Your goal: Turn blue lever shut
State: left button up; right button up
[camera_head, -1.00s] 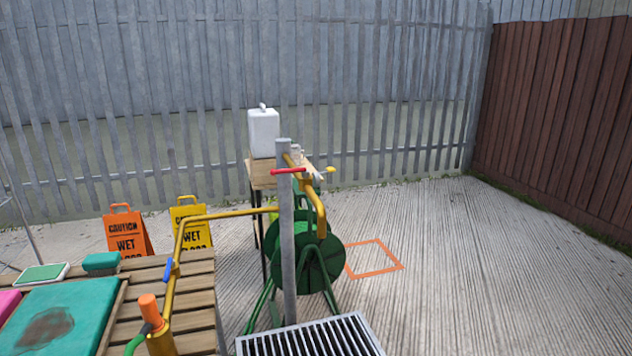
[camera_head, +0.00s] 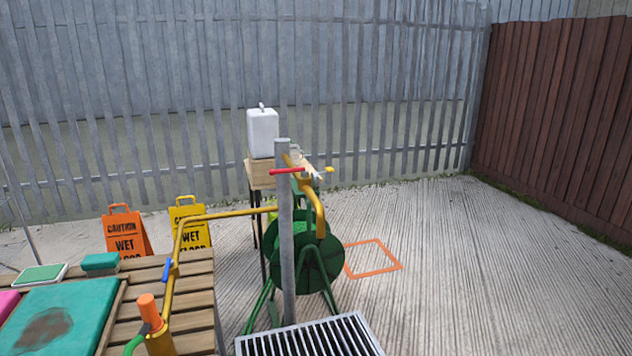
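The blue lever (camera_head: 167,270) sits on the yellow pipe (camera_head: 176,250) at the lower left, above the wooden slatted table. It stands roughly along the pipe's downward run, slightly tilted. The yellow pipe runs right from there to a grey post (camera_head: 285,235). A red lever (camera_head: 287,171) crosses the top of the post, near a small yellow-tipped handle (camera_head: 329,169). Neither of my grippers is in view, so nothing shows touching the blue lever.
The slatted table (camera_head: 190,320) holds a teal mat (camera_head: 60,310) with a dark stain and an orange-capped fitting (camera_head: 150,310). Two wet floor signs (camera_head: 126,233) stand behind it. A green hose reel (camera_head: 310,265) and a metal grate (camera_head: 310,338) are mid-picture. Concrete at right is mostly clear.

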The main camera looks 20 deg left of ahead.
aim_at(169, 262)
jog(key=u, duration=1.6)
jog(key=j+z, duration=0.1)
jog(key=z, duration=0.25)
